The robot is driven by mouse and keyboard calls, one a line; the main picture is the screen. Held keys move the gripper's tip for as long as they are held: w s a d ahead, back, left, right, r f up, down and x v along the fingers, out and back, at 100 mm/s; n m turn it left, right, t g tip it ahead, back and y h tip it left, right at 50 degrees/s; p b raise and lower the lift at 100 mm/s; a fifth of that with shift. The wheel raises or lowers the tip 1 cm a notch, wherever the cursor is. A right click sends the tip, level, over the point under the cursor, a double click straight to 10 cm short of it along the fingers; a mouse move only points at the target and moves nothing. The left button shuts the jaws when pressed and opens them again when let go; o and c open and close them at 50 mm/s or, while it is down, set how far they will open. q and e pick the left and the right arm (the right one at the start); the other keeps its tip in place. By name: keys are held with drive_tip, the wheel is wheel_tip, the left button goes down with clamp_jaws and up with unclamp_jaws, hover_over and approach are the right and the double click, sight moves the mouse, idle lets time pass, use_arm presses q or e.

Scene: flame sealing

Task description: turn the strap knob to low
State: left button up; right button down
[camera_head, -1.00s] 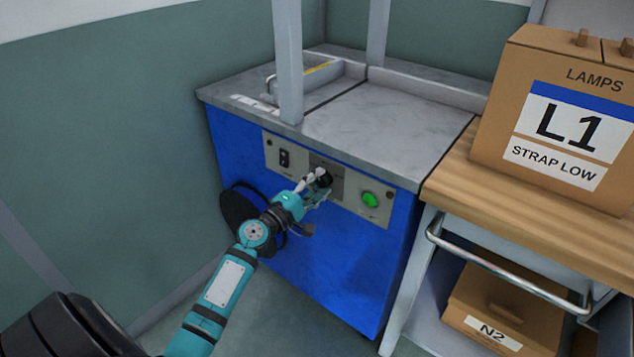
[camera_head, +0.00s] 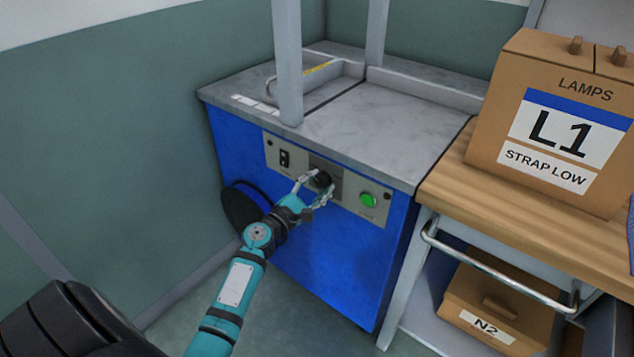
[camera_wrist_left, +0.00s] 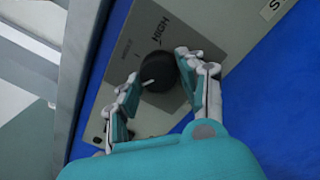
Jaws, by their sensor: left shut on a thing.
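The strap knob (camera_head: 322,180) is a round black knob on the grey control panel of the blue machine. In the left wrist view the knob (camera_wrist_left: 158,72) has a white pointer line that points to the picture's left and slightly down. My left gripper (camera_head: 314,190) is shut on the knob. In the left wrist view its fingers (camera_wrist_left: 158,82) lie on either side of the knob. My right gripper is not in view.
A black rocker switch (camera_head: 284,158) is left of the knob and a green button (camera_head: 368,200) is right of it. A box marked L1, STRAP LOW (camera_head: 550,130) stands on the wooden bench (camera_head: 480,190) at right. A box marked N2 (camera_head: 500,310) is below.

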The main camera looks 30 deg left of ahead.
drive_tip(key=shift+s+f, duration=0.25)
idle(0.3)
use_arm(q)
drive_tip(key=o, duration=1.2)
drive_tip(key=shift+f, duration=0.1)
drive_tip(key=shift+s, duration=0.15)
drive_tip(key=s, duration=1.1)
drive_tip(key=shift+s+a+f, duration=0.25)
drive_tip(key=shift+s+f, duration=0.1)
